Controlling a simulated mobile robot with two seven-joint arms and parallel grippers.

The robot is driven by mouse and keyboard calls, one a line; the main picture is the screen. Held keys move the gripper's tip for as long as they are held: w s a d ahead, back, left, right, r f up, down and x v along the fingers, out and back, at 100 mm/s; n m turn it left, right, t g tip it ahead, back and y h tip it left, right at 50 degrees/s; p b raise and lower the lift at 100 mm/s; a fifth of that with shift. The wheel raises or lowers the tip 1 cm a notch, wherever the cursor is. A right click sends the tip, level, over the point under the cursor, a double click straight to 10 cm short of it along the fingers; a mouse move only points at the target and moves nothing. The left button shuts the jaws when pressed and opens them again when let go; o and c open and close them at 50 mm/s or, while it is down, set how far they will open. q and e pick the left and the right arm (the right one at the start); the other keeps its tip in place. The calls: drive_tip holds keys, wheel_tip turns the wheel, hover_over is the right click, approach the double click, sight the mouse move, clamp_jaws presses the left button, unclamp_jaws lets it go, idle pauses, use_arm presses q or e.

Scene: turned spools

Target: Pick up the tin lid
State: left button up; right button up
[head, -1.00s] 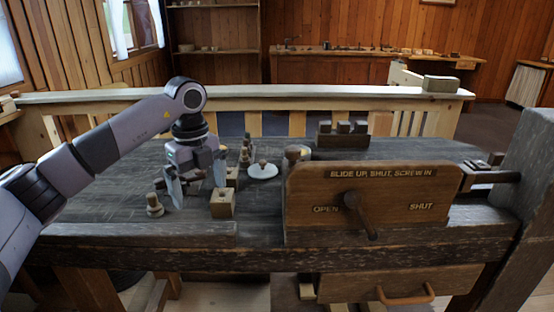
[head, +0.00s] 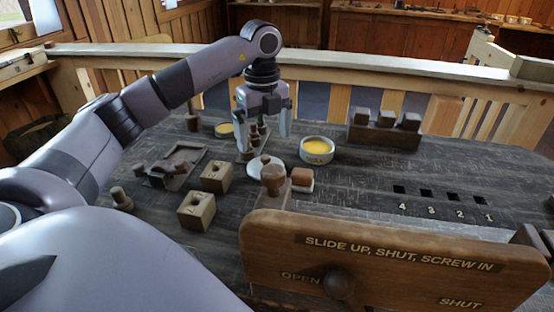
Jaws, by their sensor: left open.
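The tin lid (head: 253,171) is a pale round disc lying on the dark bench top, with a small brown knob on it. A wooden peg in front hides part of its right side. The open tin (head: 317,150), marked WAX and filled with yellow wax, stands to its right. My left gripper (head: 265,143) is open and points down, its fingers apart, behind and above the lid. Its fingers look empty; small turned spools (head: 257,131) show between and behind them. I cannot tell its exact height over the bench. My right gripper is not in view.
A wooden panel (head: 400,262) with a knob stands at the front right. A wooden peg (head: 273,178) rises near the lid. Two drilled blocks (head: 197,210) and a small tray (head: 178,165) lie to the left. A rack (head: 384,130) stands behind; the bench right of the tin is mostly clear.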

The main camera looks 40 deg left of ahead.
sight(265, 156)
use_arm(q)
wheel_tip(265, 156, down, 7)
drive_tip(key=shift+s+d+r, duration=0.1)
drive_tip(key=shift+d, duration=0.05)
drive_tip(key=c, duration=0.7)
